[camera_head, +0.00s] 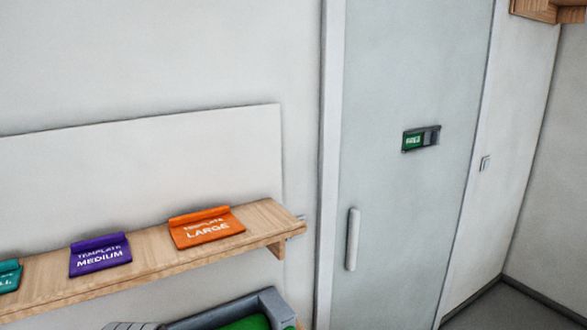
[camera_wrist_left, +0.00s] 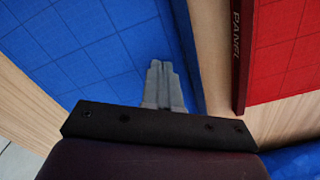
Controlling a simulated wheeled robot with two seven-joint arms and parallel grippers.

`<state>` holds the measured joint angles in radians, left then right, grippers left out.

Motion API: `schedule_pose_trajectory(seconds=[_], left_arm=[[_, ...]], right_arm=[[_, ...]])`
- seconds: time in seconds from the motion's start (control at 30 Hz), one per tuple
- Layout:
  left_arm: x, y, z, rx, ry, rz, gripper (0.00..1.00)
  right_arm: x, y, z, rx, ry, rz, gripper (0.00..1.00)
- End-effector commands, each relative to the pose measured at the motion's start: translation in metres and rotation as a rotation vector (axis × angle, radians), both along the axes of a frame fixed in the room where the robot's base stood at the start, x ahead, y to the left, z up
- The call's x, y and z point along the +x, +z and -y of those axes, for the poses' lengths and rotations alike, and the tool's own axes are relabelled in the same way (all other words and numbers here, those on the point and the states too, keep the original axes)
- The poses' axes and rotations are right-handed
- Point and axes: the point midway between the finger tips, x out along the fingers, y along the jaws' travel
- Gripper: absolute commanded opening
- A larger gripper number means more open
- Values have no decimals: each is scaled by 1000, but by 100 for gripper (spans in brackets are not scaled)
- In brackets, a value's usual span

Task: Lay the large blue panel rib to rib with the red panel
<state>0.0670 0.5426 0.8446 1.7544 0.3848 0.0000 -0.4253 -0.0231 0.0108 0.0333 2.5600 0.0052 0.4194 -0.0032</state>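In the left wrist view a blue panel (camera_wrist_left: 95,45) with a dark grid fills the left, and its raised rib (camera_wrist_left: 183,50) runs along its right side. The red panel (camera_wrist_left: 285,70) is at the right, with a dark red rib (camera_wrist_left: 243,50) lettered "PANEL" facing the blue one. A strip of bare wood separates the two ribs. My left gripper (camera_wrist_left: 160,68) has its fingers together over the blue panel, just left of its rib. I see nothing between them; contact with the panel cannot be told. My right gripper is not in view.
Another blue surface (camera_wrist_left: 298,162) shows below the red panel. The head view faces a wall shelf (camera_head: 150,262) with orange (camera_head: 207,228), purple (camera_head: 100,255) and teal (camera_head: 8,277) templates. A grey-rimmed bin with green inside (camera_head: 245,323) is below, and a door (camera_head: 400,210) stands right.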

Motion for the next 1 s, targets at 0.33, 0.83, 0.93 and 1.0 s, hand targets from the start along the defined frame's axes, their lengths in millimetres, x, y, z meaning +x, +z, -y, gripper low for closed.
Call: schedule_pose_trajectory(seconds=[0.33,0.83,0.93,1.0], left_arm=[[0,-3,0,0,0,0,0],[0,-18,0,0,0,0,0],[0,-15,0,0,0,0,0],[0,-14,0,0,1,0,0]], right_arm=[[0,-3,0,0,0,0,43],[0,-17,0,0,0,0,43],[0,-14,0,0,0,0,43],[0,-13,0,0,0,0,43]])
